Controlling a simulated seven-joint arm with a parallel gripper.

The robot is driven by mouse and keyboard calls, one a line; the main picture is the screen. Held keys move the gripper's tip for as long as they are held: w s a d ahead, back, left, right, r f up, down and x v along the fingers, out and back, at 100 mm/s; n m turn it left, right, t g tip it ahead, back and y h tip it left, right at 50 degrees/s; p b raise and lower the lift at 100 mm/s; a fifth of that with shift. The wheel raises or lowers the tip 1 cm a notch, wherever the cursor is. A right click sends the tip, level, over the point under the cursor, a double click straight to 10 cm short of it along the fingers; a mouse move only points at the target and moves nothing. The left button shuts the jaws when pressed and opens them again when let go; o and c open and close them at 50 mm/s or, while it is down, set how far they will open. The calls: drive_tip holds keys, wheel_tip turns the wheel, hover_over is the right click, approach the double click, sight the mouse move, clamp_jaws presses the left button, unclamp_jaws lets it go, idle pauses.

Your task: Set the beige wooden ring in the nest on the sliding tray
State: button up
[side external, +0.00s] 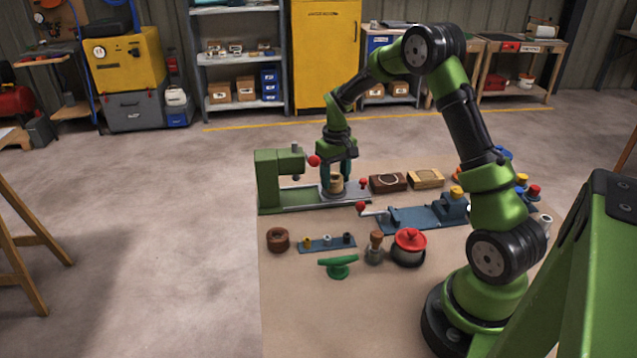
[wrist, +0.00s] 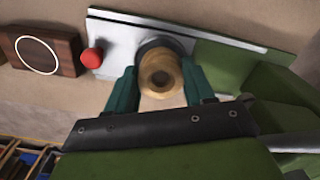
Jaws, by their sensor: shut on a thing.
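The beige wooden ring (side external: 336,184) is between the fingers of my gripper (side external: 337,175), over the sliding tray (side external: 352,192) of the green press. In the wrist view my gripper (wrist: 160,90) has one teal finger on each side of the ring (wrist: 160,74), shut on it. A dark round nest (wrist: 156,46) shows just behind and around the ring on the pale tray (wrist: 115,38). I cannot tell whether the ring touches the nest or is slightly above it.
The green press (side external: 268,180) stands at the tray's left end. A red knob (wrist: 91,58) is at the other end. A dark wooden block (side external: 388,182) and a light block (side external: 426,178) lie to the right. A brown ring (side external: 278,239), a blue peg strip (side external: 327,244) and a red-lidded pot (side external: 409,246) stand in front.

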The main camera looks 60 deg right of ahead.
drive_tip(key=shift+f, duration=0.6)
drive_tip(key=o, duration=0.7)
drive_tip(key=shift+o, duration=0.2)
wheel_tip(320, 180, up, 11)
idle(0.7)
